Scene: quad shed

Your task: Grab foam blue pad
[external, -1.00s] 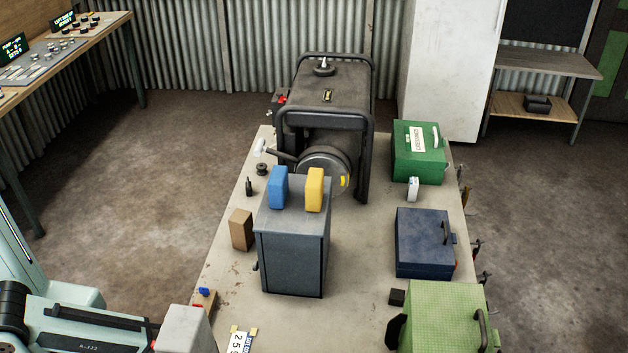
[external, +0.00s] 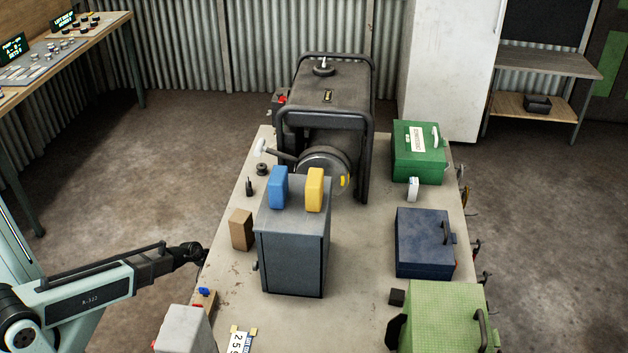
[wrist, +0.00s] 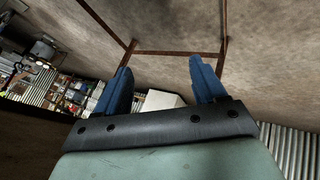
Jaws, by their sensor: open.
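The blue foam pad (external: 278,187) stands upright on top of a grey cabinet (external: 293,250) in the external view, at its left side. A yellow pad (external: 315,190) stands beside it to the right, with a gap between them. My gripper shows in the wrist view (wrist: 162,85) with its two blue fingers spread apart and nothing between them. In the external view my arm reaches in from the lower left, and its end is by the table's left edge, apart from and lower left of the blue pad. The blue pad is not recognisable in the wrist view.
A black generator (external: 328,110) stands behind the cabinet. A brown block (external: 241,230) is left of the cabinet. Green (external: 418,155), navy (external: 424,243) and light green (external: 445,315) boxes line the table's right side. A light grey box (external: 184,330) sits at the front left.

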